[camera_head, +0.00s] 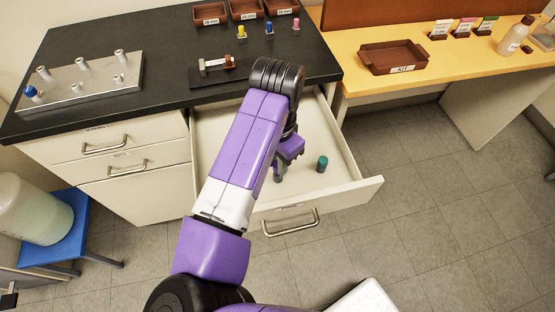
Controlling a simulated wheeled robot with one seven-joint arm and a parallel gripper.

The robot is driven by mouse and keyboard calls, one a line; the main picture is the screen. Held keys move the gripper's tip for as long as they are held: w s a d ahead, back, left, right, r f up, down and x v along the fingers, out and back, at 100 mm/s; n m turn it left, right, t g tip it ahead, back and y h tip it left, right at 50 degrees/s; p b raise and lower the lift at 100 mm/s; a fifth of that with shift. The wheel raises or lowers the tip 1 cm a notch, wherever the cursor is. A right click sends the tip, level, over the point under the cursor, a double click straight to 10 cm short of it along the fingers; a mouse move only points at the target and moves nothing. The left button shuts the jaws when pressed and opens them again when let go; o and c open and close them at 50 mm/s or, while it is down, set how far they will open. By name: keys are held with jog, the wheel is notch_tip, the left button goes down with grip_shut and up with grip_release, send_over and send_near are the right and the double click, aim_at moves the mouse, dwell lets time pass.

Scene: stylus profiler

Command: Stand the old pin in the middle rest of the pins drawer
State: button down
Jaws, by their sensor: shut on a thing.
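The pins drawer (347,186) is pulled open below the black worktop, with a pale interior. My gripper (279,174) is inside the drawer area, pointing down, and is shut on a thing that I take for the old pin. The pin itself is hidden by the gripper and my purple arm, so its tilt and its contact with the drawer cannot be told. A teal-green cylinder (322,164) stands upright in the drawer to the right of my gripper. The middle rest cannot be made out; my arm covers much of the drawer's left part.
On the worktop (160,70) are a metal plate (88,90) with several posts, a dark instrument base (207,75), yellow (241,32), blue (269,28) and pink (296,24) pegs, and brown bins (243,10). A brown tray (393,58) sits on the wooden bench at right.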

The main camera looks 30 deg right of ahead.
jog(key=shift+f+b, duration=0.65)
jog(key=shift+f, duration=0.65)
jog(key=c, duration=1.1)
grip_release()
jog(key=shift+c, duration=0.2)
jog(key=shift+r, duration=0.15)
jog(key=shift+c, duration=0.5)
notch_tip(320, 180, up, 7)
jog(key=p, duration=0.6)
notch_tip(320, 180, up, 8)
jog(key=shift+f, duration=0.2)
